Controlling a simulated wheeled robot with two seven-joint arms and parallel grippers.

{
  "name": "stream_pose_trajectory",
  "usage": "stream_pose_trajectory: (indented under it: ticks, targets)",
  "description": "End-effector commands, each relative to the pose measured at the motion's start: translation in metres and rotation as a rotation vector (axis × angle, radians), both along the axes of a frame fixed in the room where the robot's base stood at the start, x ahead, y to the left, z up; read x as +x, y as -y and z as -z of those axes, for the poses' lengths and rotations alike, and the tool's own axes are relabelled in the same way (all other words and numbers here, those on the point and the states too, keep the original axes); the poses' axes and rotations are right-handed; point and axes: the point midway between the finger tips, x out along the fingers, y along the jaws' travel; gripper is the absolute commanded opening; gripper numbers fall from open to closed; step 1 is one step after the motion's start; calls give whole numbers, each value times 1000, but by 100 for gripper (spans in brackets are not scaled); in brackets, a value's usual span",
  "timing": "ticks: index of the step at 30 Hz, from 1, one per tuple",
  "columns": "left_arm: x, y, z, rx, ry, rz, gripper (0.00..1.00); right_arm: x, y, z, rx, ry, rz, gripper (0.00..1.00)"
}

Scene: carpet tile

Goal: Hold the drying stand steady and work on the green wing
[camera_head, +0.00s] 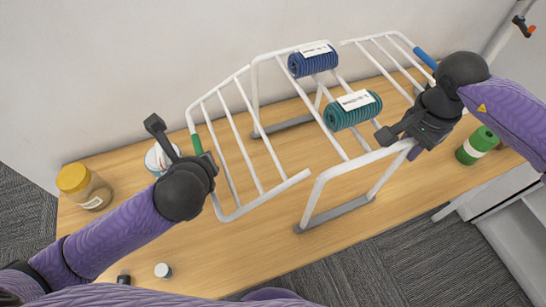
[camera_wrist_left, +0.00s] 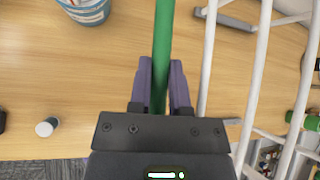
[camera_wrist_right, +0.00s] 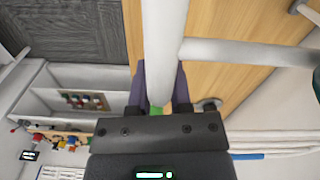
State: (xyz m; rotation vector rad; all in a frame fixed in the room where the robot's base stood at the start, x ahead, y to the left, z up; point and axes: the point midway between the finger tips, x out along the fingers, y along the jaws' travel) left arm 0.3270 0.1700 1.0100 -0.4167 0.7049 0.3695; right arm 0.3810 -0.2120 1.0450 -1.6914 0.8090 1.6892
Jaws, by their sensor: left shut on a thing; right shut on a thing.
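The white drying stand (camera_head: 333,178) stands on a wooden table on grey feet. Its green wing (camera_head: 241,213) spreads out to the left, with a green sleeve (camera_head: 196,143) on its outer bar. My left gripper (camera_head: 187,150) is shut on that green sleeve, which passes between its fingers in the left wrist view (camera_wrist_left: 161,60). My right gripper (camera_head: 405,133) is shut on a white bar of the stand, seen between the fingers in the right wrist view (camera_wrist_right: 166,45). The blue-sleeved wing (camera_head: 425,59) spreads out at the right.
A blue roll (camera_head: 313,64) and a teal roll (camera_head: 345,116), both tagged, lie on the stand's middle. A yellow-lidded jar (camera_head: 84,187) and a white tub (camera_head: 157,160) stand at the left. A green bottle (camera_head: 476,146) stands at the right. A small white-topped item (camera_head: 163,270) is near the front.

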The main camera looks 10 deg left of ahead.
Motion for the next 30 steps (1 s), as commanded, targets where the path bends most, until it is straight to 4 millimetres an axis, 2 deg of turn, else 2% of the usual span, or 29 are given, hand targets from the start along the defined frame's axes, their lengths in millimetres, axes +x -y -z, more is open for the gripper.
stream_pose_trajectory:
  ticks: [6, 15, 21, 30]
  targets:
    - [-3, -5, -32, 51, -22, 7, 0, -1, -2, 1, 4, -2, -6, 0]
    - [-4, -6, -62, 44, -22, 11, 0, -1, -4, 1, 7, -3, -9, 0]
    - [-5, -5, -72, 40, -23, 15, 0, -1, -5, 1, 10, -3, -12, 0]
    - [-5, -4, -76, 40, -27, 16, 0, -1, -6, 1, 12, -2, -13, 0]
